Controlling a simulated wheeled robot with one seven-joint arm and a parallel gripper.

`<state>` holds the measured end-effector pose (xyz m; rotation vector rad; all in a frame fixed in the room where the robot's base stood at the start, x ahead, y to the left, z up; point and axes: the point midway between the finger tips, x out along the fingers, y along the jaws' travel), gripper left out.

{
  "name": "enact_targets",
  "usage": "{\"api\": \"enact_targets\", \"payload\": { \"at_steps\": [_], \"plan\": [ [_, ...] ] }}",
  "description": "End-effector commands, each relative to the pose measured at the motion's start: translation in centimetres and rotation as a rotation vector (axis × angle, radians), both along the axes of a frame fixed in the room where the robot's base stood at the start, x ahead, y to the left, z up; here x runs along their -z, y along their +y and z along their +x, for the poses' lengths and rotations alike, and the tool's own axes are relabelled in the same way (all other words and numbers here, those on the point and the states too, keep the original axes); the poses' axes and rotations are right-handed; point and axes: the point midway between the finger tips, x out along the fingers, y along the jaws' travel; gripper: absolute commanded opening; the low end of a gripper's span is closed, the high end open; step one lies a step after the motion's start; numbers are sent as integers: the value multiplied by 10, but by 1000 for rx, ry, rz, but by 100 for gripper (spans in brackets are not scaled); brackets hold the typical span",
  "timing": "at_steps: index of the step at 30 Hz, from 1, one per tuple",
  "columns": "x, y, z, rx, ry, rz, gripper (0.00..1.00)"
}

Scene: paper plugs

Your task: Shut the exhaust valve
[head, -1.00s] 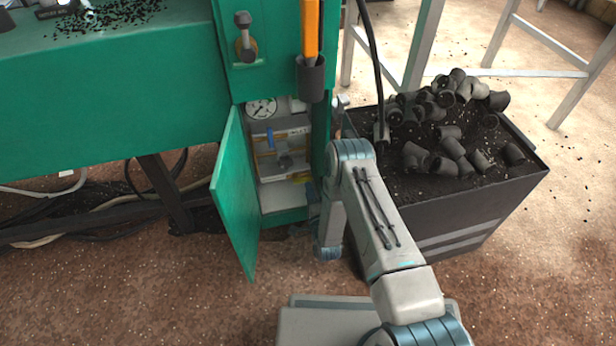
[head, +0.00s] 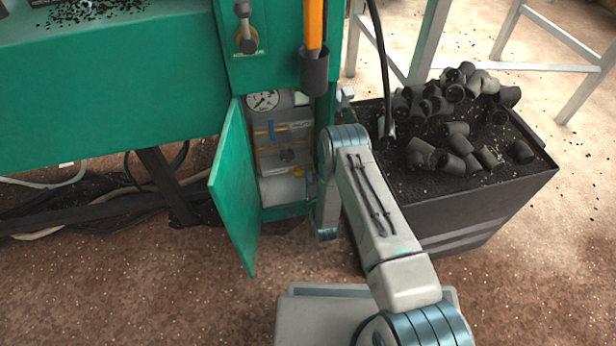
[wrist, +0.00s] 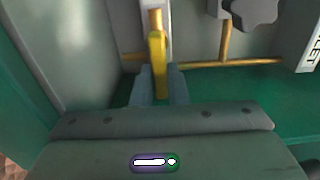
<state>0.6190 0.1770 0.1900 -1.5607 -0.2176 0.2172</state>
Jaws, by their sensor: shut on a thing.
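In the wrist view, my gripper (wrist: 160,88) is shut on a yellow valve handle (wrist: 157,58), with one finger on each side. The handle lines up with a pale vertical pipe (wrist: 157,8) above it. I cannot read a label naming this valve as the exhaust. In the head view, my arm hides the gripper at the right side of the open cabinet. A small yellow patch (head: 311,172) shows beside the arm there. A blue valve handle (head: 272,130) stands upright inside the cabinet.
The green cabinet door (head: 233,190) hangs open on the left. A pressure gauge (head: 262,101) sits at the cabinet's top. A dark bin (head: 470,205) of black pipe fittings stands right of my arm. A grey knob (wrist: 255,10) and brass pipe (wrist: 230,63) are near my gripper.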

Motion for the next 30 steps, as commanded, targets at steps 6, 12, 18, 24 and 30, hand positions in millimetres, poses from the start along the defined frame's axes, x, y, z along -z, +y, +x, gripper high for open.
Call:
{"api": "enact_targets", "payload": {
  "at_steps": [6, 12, 18, 24, 30],
  "plan": [
    [-1, 1, -1, -3, -9, -33, 0],
    [-5, 2, -1, -4, -37, -132, 0],
    [-10, 3, -1, -5, -83, -293, 0],
    [-15, 6, -2, -5, -136, -478, 0],
    [-20, 9, -3, -6, -188, -661, 0]
  ]
}}
